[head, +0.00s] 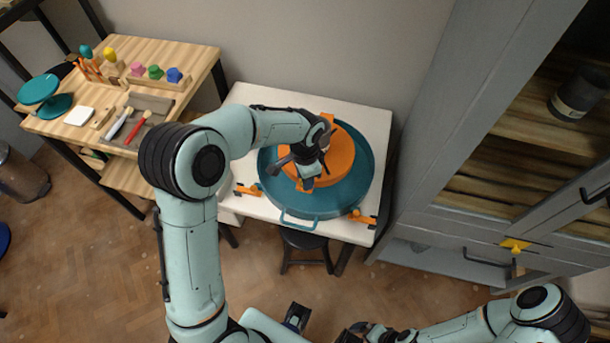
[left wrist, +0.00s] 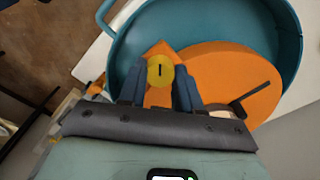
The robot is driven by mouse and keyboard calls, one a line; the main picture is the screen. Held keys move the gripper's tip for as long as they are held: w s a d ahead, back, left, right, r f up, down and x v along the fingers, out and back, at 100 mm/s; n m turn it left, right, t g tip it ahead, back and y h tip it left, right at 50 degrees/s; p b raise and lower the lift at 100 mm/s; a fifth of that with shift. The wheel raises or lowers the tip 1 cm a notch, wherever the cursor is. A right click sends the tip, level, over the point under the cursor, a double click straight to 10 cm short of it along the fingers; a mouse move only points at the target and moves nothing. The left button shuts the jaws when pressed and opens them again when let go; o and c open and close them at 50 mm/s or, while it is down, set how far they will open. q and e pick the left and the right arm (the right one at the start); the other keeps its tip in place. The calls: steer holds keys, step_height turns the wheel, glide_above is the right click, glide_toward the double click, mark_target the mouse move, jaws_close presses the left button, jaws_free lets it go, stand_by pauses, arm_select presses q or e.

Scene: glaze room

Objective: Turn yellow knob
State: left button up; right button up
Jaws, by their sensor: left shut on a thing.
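The yellow knob (left wrist: 160,70) is a round disc with a dark line on its face, seen in the left wrist view. It sits at the edge of an orange round piece (left wrist: 228,78) inside a teal basin (left wrist: 134,50). My left gripper (left wrist: 160,84) is shut on the knob, one blue finger on each side. In the head view my left gripper (head: 306,178) reaches down over the orange piece (head: 340,157) and hides the knob. My right gripper (head: 362,331) is low in the head view, away from the basin; its fingers are unclear.
The basin stands on a white table (head: 245,97) with orange clamps (head: 247,190) at its front. A wooden workbench (head: 150,52) with tools is at the left. A grey cabinet (head: 440,150) with a yellow latch (head: 515,245) stands close at the right. A dark stool (head: 305,240) is below the table.

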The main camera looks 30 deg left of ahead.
stand_by(0.4)
arm_select(q)
steer(key=o, duration=1)
steer(key=shift+o, duration=0.2)
steer(key=shift+r, duration=0.1)
step_height(320, 180, up, 13)
steer(key=p, duration=0.1)
steer(key=shift+r, duration=0.15)
arm_select(e)
steer(key=shift+w+r, duration=0.45)
steer(key=shift+r, duration=0.35)
